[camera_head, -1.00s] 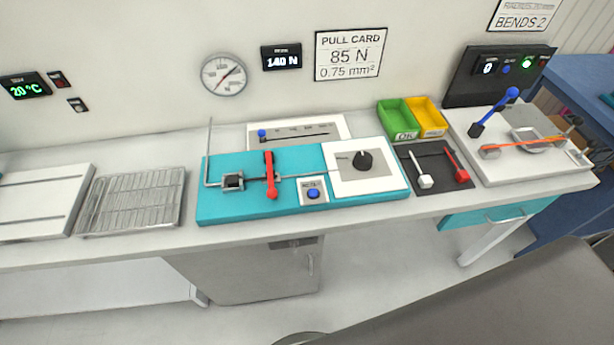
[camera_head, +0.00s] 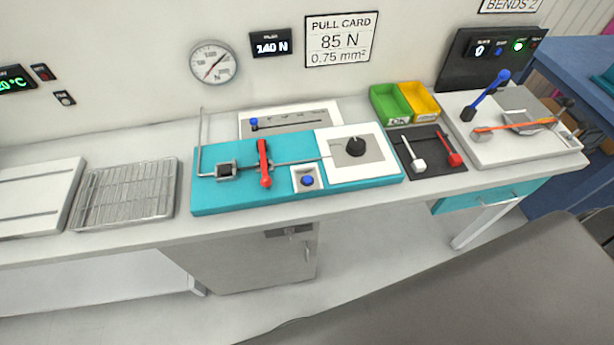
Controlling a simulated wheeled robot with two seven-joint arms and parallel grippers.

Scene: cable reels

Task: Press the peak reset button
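The blue round button (camera_head: 307,181) sits on a small light plate at the front edge of the teal fixture (camera_head: 240,202), which lies on the bench. The lettering on its plate is too small to read now. Behind it, a display (camera_head: 271,43) on the wall reads 140 N, beside a round dial gauge (camera_head: 213,63). Neither of my grippers shows in the head view.
A wire rack (camera_head: 125,193) lies left of the fixture. Green (camera_head: 391,104) and yellow (camera_head: 419,101) bins, a dark mat (camera_head: 439,166) with white and red-handled tools, and a white bending station (camera_head: 487,154) are to the right. A large grey surface fills the lower right.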

